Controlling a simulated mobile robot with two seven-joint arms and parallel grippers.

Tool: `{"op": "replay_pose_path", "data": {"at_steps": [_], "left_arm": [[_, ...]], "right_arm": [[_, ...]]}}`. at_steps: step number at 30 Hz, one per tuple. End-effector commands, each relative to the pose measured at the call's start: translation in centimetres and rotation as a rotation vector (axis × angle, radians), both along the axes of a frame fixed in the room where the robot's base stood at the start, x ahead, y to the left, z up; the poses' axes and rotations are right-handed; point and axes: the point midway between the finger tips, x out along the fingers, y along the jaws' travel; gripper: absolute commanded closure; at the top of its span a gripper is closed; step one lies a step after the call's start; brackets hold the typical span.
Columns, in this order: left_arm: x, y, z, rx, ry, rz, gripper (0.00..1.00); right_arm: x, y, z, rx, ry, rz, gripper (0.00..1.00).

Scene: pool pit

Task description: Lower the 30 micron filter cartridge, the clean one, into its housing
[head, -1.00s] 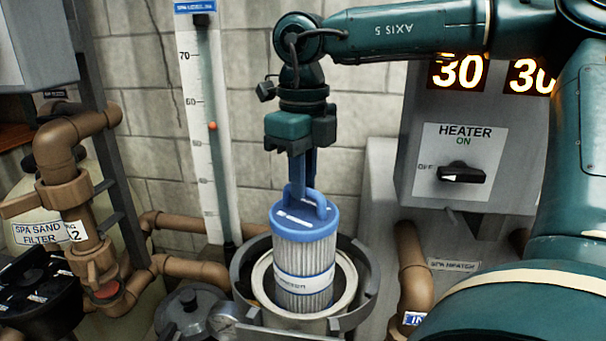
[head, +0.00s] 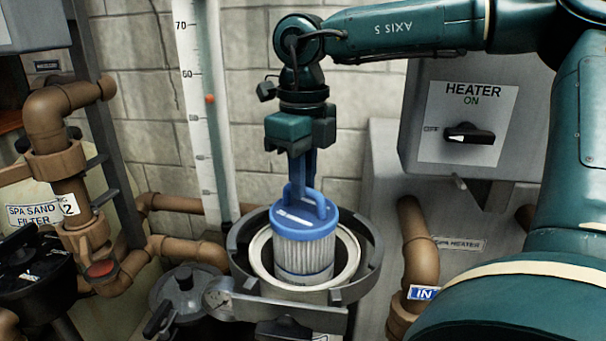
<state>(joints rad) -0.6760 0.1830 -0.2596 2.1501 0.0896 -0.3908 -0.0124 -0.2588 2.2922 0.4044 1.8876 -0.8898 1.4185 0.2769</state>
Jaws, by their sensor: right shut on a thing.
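The filter cartridge (head: 303,250) has a blue top cap with a loop handle and white pleated sides. It hangs upright, with its lower part inside the round opening of the housing (head: 346,262). The housing has a cream inner rim and a grey outer ring. The cartridge's bottom end is hidden inside. My right gripper (head: 303,183) points down from above and is shut on the cartridge's blue handle. Its fingers partly hide the handle. My left gripper is not in view.
A grey clamp bar (head: 290,312) crosses the housing's front. A dark round lid with a knob (head: 186,284) is at its left. Brown pipes (head: 180,250) run behind. The grey heater box (head: 462,125) stands at right, the white level gauge (head: 205,120) behind left.

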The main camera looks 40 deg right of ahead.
Motion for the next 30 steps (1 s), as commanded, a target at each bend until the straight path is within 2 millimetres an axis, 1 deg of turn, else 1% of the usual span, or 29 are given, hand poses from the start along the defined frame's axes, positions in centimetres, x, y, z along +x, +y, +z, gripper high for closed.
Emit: {"op": "replay_pose_path", "data": {"at_steps": [1,7,16,23,27,30], "left_arm": [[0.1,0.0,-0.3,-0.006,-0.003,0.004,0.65],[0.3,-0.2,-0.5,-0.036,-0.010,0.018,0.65],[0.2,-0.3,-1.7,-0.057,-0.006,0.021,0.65],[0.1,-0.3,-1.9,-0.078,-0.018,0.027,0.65],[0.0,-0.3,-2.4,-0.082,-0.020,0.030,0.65],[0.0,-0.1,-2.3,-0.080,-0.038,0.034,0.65]], "right_arm": [[0.0,0.0,-0.5,-0.001,-0.002,0.000,1.00],[0.0,0.0,-1.7,-0.001,-0.002,0.000,1.00],[0.0,0.0,-3.5,-0.001,0.000,0.000,1.00],[0.0,0.0,-4.8,-0.001,0.000,0.001,1.00],[0.0,0.0,-5.6,-0.001,-0.001,0.001,1.00],[0.0,0.0,-6.2,-0.001,-0.001,0.001,1.00]]}}
